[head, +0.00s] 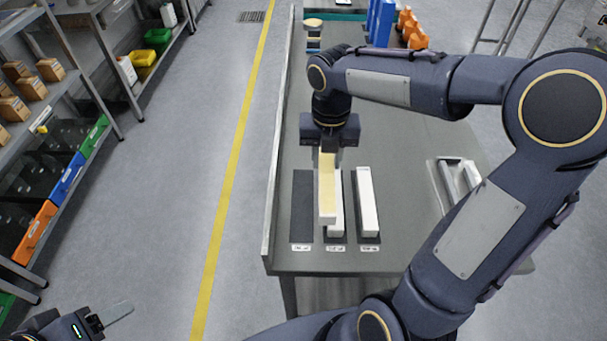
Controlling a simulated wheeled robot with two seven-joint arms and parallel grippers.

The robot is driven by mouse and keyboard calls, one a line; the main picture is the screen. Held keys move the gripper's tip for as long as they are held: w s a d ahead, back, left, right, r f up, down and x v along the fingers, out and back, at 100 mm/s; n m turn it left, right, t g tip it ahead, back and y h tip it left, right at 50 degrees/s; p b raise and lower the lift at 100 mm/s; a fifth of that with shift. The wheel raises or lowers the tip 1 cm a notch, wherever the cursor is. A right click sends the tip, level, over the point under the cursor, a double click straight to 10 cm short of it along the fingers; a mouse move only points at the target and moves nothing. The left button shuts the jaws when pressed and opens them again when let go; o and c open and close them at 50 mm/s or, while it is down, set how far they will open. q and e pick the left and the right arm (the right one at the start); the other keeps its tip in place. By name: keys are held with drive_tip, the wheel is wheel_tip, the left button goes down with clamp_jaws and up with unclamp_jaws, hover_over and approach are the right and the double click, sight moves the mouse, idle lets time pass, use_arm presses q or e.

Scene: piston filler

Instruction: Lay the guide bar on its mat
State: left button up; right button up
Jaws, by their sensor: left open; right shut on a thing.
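My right gripper (329,147) points down over the table and is shut on the far end of a long bar with a pale yellow top and white end, which I take to be the guide bar (327,190). The bar seems to be above the table, overlapping the view of the left and middle mats; its exact height is unclear. The left dark mat (301,205) shows bare. A white bar (338,222) lies on the middle mat, partly hidden by the held bar. Another white bar (367,195) lies on the right mat (376,239). My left gripper (112,318) is open and empty, at the bottom left.
The grey table (410,150) has a raised left edge (277,150). A metal tray with bars (457,180) lies at the right, partly behind my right arm. Blue (382,22) and orange (412,30) items stand at the far end. Shelves (75,110) stand left across the floor.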

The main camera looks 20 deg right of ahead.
drive_tip(key=w+a+f, duration=0.1)
drive_tip(key=f, duration=0.1)
drive_tip(key=w+a+f, duration=0.1)
drive_tip(key=f, duration=0.1)
drive_tip(key=w+a+f, duration=0.1)
drive_tip(key=w+f, duration=0.1)
drive_tip(key=shift+a, duration=0.3)
drive_tip(key=shift+w+f, duration=0.1)
drive_tip(key=shift+f, duration=1.5)
drive_tip(key=shift+f, duration=0.15)
drive_tip(key=o, duration=1.1)
